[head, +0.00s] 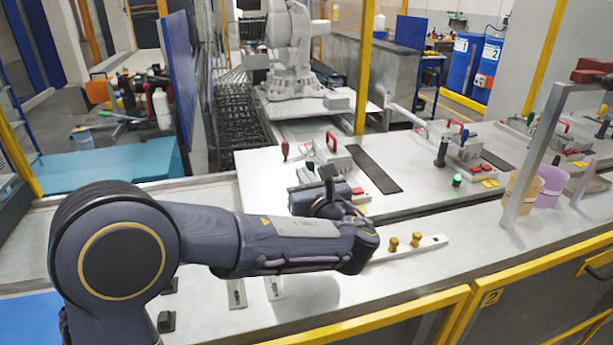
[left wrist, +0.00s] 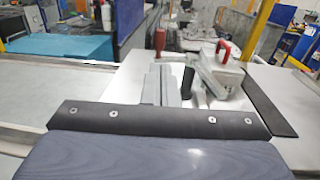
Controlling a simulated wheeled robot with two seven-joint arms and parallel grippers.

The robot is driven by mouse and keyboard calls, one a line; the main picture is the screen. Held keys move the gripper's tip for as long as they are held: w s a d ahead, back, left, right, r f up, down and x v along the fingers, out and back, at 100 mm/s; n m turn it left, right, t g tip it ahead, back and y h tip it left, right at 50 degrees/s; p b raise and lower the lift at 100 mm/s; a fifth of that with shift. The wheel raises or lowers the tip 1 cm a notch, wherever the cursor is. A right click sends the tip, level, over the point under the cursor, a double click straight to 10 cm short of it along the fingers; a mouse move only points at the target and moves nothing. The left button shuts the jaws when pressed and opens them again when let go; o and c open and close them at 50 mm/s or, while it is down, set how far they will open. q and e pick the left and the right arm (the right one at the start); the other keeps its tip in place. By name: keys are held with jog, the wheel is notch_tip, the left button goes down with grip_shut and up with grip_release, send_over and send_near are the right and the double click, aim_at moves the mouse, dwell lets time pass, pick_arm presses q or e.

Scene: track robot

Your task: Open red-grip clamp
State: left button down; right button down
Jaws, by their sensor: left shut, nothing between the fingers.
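A clamp with a red grip (head: 285,151) stands at the left of the nearest fixture on the grey worktop. A second red grip (head: 332,141) rises from the same fixture, close to its right. In the left wrist view a red grip (left wrist: 224,50) tops the grey fixture right of centre, and a smaller red one (left wrist: 159,39) stands further left. My left gripper (head: 327,183) is in front of the fixture, a little below the red grips in the picture. It is shut and empty. Contact with the clamp cannot be told. My right gripper is not in view.
Red buttons (head: 359,192) sit beside the fixture, and a dark strip (head: 375,168) lies to its right. Another fixture with a red grip (head: 455,123) and black handle (head: 441,152) stands further right. Two brass knobs (head: 405,241) are on a pale bar beside my wrist.

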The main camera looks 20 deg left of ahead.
aim_at(284, 154)
pick_arm(q)
jog(key=p+x, duration=0.2)
jog(key=x, duration=0.7)
jog(key=shift+w+a+f, duration=0.1)
jog(key=shift+w+a, duration=0.1)
jog(key=shift+w, duration=0.1)
jog(key=shift+w+a+f+b, duration=0.15)
jog(key=shift+a+b, duration=0.25)
jog(key=shift+b, duration=0.1)
jog(key=shift+w+a+b, duration=0.2)
jog(key=shift+a+b, duration=0.1)
jog(key=shift+a, duration=0.15)
jog(key=shift+w+a, duration=0.1)
